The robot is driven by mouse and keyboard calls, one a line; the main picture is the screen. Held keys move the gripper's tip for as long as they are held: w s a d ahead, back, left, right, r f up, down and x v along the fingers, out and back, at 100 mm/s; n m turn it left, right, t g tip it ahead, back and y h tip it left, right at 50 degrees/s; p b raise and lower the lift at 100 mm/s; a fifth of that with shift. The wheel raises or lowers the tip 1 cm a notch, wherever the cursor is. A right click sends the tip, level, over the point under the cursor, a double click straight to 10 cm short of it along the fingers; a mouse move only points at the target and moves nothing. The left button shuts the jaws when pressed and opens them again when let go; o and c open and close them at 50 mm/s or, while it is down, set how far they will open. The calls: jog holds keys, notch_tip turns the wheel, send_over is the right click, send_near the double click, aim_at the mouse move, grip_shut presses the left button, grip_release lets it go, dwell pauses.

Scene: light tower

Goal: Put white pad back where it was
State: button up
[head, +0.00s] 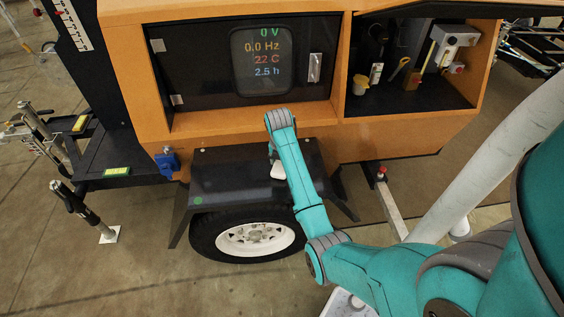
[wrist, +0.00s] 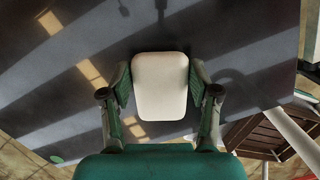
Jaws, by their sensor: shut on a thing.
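The white pad (wrist: 160,86) is a rounded rectangle, upright in the wrist view, between the two fingers of my gripper (wrist: 160,92). The fingers press on its left and right sides. In the head view a small part of the white pad (head: 277,169) shows beside my teal arm, over the black fender (head: 235,182) above the wheel. The dark fender top (wrist: 75,95) fills most of the wrist view behind the pad. I cannot tell whether the pad touches it. My gripper itself is mostly hidden by my arm in the head view.
The orange trailer cabinet (head: 240,122) rises behind the fender, with a display panel (head: 262,60) and an open compartment (head: 410,98) at right. A blue fitting (head: 167,161) is left of the fender. A brown slatted thing (wrist: 265,135) is at lower right in the wrist view.

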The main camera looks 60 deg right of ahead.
jog(key=shift+f, duration=0.3)
jog(key=o, duration=1.4)
jog(key=shift+o, duration=0.2)
